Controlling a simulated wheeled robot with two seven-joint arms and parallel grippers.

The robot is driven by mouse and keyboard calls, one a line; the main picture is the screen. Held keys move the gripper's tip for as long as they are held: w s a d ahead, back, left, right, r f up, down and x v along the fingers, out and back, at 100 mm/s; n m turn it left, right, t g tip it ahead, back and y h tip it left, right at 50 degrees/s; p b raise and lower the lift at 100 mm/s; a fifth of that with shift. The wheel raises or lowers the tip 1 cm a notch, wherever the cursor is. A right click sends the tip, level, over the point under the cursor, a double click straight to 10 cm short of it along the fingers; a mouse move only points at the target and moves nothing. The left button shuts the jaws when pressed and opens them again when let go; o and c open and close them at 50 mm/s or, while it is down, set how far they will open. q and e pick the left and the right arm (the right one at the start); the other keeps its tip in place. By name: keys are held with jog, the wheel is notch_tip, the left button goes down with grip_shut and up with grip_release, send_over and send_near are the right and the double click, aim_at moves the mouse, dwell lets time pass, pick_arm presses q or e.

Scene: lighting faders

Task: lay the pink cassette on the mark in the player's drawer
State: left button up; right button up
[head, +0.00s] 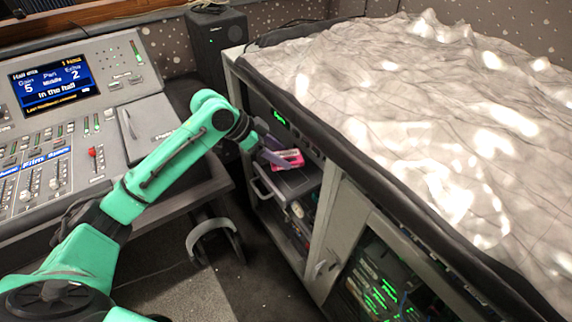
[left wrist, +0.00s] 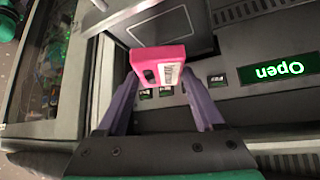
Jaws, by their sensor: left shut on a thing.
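The pink cassette (head: 287,158) is held at the front of the rack, over the pulled-out dark drawer (head: 297,184) of the player. My left gripper (head: 272,153) is shut on it. In the left wrist view the cassette (left wrist: 161,62), with a pale striped label, sits between the purple fingers of my left gripper (left wrist: 160,95). Beyond it, a white outlined mark (left wrist: 160,25) shows on the grey drawer surface, partly cut off by the cassette. Whether the cassette touches the drawer is unclear. My right gripper is not in view.
A green display (left wrist: 278,70) on the player reads "Open", upside down. A mixing desk (head: 60,130) with faders stands left, and a black speaker (head: 215,45) behind. A rumpled cloth (head: 420,110) covers the rack top. A glass-doored cabinet (head: 375,275) is nearer.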

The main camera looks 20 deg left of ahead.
pick_arm(q)
jog(key=shift+w+d+r, duration=0.15)
jog(key=shift+w+d, duration=0.5)
jog(key=shift+w, duration=0.05)
notch_tip(320, 180, down, 7)
jog(key=shift+s+r+p, duration=0.1)
jog(key=shift+r+p, duration=0.05)
jog(key=shift+p, duration=0.35)
jog(key=shift+f, duration=0.3)
jog(key=o, duration=1.4)
jog(key=v, duration=1.2)
jog(key=shift+b, duration=0.3)
